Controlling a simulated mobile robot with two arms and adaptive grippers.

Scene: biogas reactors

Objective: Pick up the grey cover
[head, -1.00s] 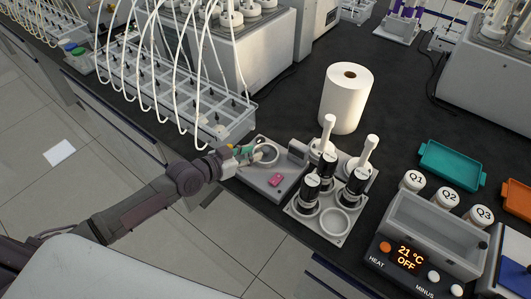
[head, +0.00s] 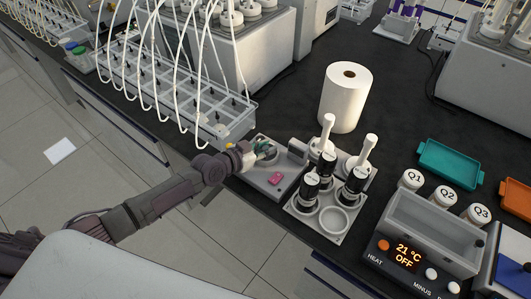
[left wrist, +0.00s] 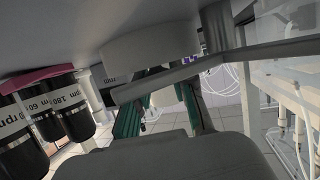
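A round grey piece (head: 267,158) sits on the left end of a flat grey device (head: 255,181) with a pink button; it is likely the grey cover, though my fingers partly hide it. In the left wrist view a pale grey cylinder (left wrist: 150,48) stands against the plate, close to my fingers. My left gripper (head: 264,150) is at this round piece. Its green-padded fingers (left wrist: 160,108) are apart, with a gap between them. Whether they touch the piece, I cannot tell. My right gripper is not in view.
A holder (head: 331,220) with black bottles and white-handled pieces stands right of the device. A paper roll (head: 346,98) is behind it. A tubing rack (head: 170,100) lies to the left. A heater (head: 425,240) is at the right.

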